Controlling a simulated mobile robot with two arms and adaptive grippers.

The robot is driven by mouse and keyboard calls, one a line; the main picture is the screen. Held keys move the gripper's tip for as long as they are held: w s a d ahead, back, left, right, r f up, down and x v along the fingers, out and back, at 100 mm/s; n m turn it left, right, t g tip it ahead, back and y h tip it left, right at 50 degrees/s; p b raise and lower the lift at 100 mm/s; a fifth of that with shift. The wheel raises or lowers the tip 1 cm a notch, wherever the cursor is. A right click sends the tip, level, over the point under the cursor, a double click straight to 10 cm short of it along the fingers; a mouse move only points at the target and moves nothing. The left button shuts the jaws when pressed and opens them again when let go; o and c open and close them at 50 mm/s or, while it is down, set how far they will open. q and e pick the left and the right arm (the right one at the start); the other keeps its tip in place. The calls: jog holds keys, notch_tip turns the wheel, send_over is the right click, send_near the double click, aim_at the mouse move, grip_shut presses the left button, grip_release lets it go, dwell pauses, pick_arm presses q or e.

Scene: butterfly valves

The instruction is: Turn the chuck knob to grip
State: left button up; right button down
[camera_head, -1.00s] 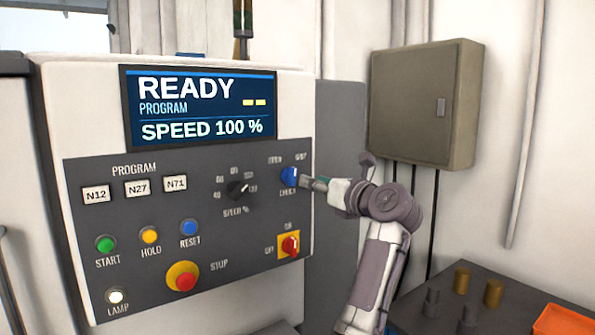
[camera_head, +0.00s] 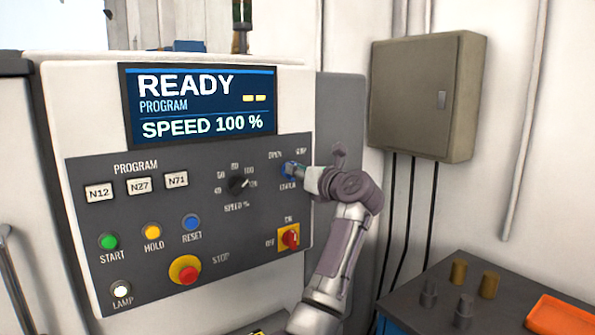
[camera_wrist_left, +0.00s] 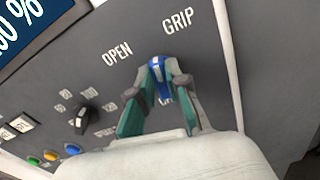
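The blue chuck knob (camera_head: 289,169) is on the right part of the machine's grey panel, below the OPEN and GRIP labels. My left gripper (camera_head: 297,170) is at it and partly covers it in the head view. In the left wrist view the knob (camera_wrist_left: 157,75) sits between the two fingers of my left gripper (camera_wrist_left: 158,87), one finger on each side. The fingers are apart; whether their pads touch the knob is hard to tell. The knob's upper end points up, between OPEN and GRIP. My right gripper is not in view.
The speed dial (camera_head: 238,184) is left of the knob and the red-yellow switch (camera_head: 289,237) below it. The screen (camera_head: 200,105) reads READY. A grey wall box (camera_head: 420,95) and a bench (camera_head: 400,310) with several metal pegs stand on the right.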

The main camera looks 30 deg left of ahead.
pick_arm(q)
grip_shut()
jog(key=m+p, duration=0.2)
jog(key=m, duration=0.2)
jog(key=shift+w, duration=0.15)
jog(key=o, duration=0.6)
grip_release()
jog(key=shift+d, duration=0.1)
jog(key=shift+o, duration=0.2)
